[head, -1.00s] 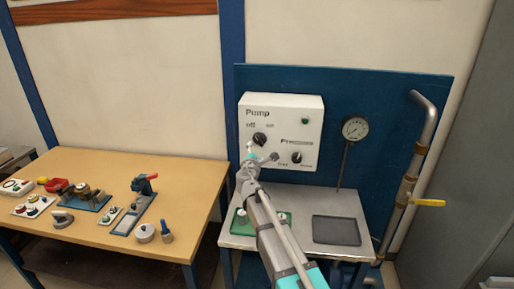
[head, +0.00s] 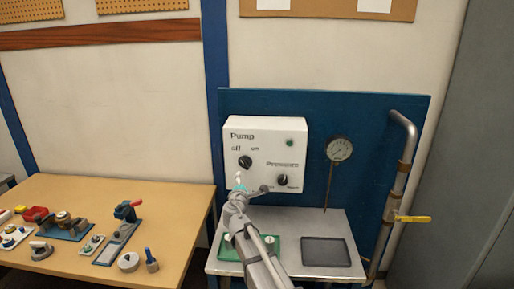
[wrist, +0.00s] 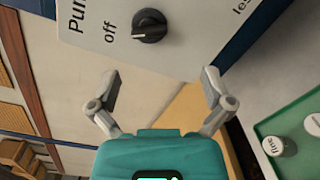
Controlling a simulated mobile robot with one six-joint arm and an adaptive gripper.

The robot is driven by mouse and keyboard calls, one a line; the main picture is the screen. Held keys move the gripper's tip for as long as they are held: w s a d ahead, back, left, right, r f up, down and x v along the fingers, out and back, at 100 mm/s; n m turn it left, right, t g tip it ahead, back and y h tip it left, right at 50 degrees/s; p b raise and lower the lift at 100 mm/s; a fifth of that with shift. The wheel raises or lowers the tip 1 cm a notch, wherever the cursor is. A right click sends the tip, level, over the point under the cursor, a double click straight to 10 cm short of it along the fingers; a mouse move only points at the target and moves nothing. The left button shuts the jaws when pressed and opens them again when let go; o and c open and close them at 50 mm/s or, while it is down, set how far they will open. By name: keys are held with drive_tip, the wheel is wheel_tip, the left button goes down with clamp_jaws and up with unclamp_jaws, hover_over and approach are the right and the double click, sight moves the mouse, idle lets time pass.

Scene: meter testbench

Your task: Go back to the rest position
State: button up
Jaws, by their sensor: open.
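My gripper (wrist: 160,92) is open and empty in the wrist view, its two grey fingers spread apart. In the head view my gripper (head: 240,183) is in front of the lower left part of the white pump box (head: 265,130). The box carries a black off/on knob (head: 245,162), a pressure knob (head: 283,180) and a green light (head: 289,142). The off/on knob (wrist: 150,26) also shows in the wrist view, beyond the fingers and apart from them.
A green tray (head: 274,247) and a dark tray (head: 326,252) lie on the grey bench below the box. A gauge (head: 339,149) and a pipe with a yellow valve handle (head: 413,219) stand at right. A wooden table (head: 175,200) with several devices is at left.

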drive_tip(key=s+d+f+m+g+h, duration=0.2)
drive_tip(key=s+d+f+m+g, duration=0.1)
drive_tip(key=d+m, duration=0.3)
drive_tip(key=s+d+f+m+g+h, duration=0.1)
drive_tip(key=s+d+f+m+g, duration=0.25)
drive_tip(key=d, duration=0.55)
drive_tip(key=s+d+f+m+g+h, duration=0.25)
drive_tip(key=s+d+f+m, duration=0.2)
drive_tip(key=d, duration=0.25)
drive_tip(key=s+d+f+m+g+y, duration=0.2)
drive_tip(key=s+f+m+g+y, duration=0.1)
drive_tip(key=s, duration=0.6)
drive_tip(key=s+d+f+m+g+y, duration=0.2)
drive_tip(key=s+f+m+g+y, duration=0.2)
drive_tip(key=s, duration=0.5)
drive_tip(key=shift+m+g, duration=0.8)
drive_tip(key=shift+g, duration=0.1)
